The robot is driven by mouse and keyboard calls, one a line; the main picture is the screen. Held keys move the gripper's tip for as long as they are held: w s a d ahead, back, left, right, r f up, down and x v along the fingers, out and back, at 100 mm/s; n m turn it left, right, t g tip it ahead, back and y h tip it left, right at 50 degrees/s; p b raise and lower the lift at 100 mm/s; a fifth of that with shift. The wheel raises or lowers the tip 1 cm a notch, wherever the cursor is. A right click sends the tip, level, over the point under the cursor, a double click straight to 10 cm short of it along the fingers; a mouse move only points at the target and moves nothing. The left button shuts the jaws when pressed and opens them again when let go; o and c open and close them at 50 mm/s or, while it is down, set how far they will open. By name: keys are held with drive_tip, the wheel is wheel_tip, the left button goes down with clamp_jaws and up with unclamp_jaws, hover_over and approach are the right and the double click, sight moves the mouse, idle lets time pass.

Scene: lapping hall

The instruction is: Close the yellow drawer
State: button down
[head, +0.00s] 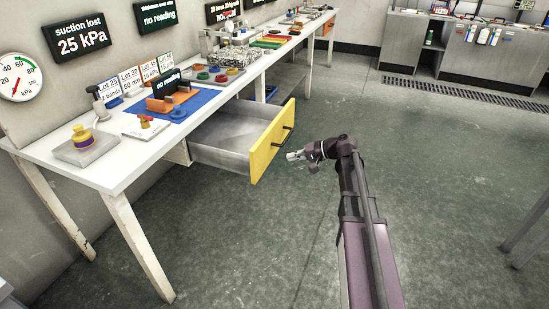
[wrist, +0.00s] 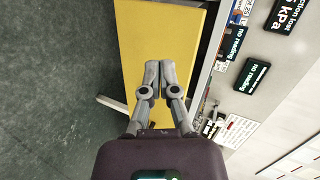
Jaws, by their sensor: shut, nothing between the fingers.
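The yellow drawer (head: 271,142) stands well out from under the white bench in the head view, with its grey inside visible and empty. Its yellow front has dark handles on the outer face. The yellow front also fills the middle of the wrist view (wrist: 150,45). My gripper (head: 292,156) is just in front of the drawer front, to its right in the head view, pointing at it. Its fingers are shut and empty in the wrist view (wrist: 152,66). Whether the fingertips touch the front cannot be told.
The white bench (head: 110,172) carries a blue mat (head: 205,98), a yellow-topped item on a grey block (head: 82,138), and small signs. Wooden legs stand at its front edge. Grey cabinets (head: 480,52) stand at the back.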

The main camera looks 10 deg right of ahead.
sight(269, 145)
drive_tip(key=w+d+f+m+t+y+b, duration=0.2)
drive_tip(key=w+d+f+b, duration=0.3)
drive_tip(key=b, duration=0.6)
drive_tip(key=shift+w+d+f+t+y+b, duration=0.2)
drive_tip(key=shift+w+d+t+y+b, duration=0.15)
drive_tip(key=shift+w+d+t+y, duration=0.8)
drive_tip(key=shift+d+g+h, duration=0.15)
drive_tip(key=shift+g+h, duration=0.1)
drive_tip(key=shift+h, duration=0.2)
drive_tip(key=x, duration=1.3)
drive_tip(key=shift+w+a, duration=0.2)
drive_tip(key=shift+a, duration=0.1)
drive_tip(key=shift+w, duration=0.15)
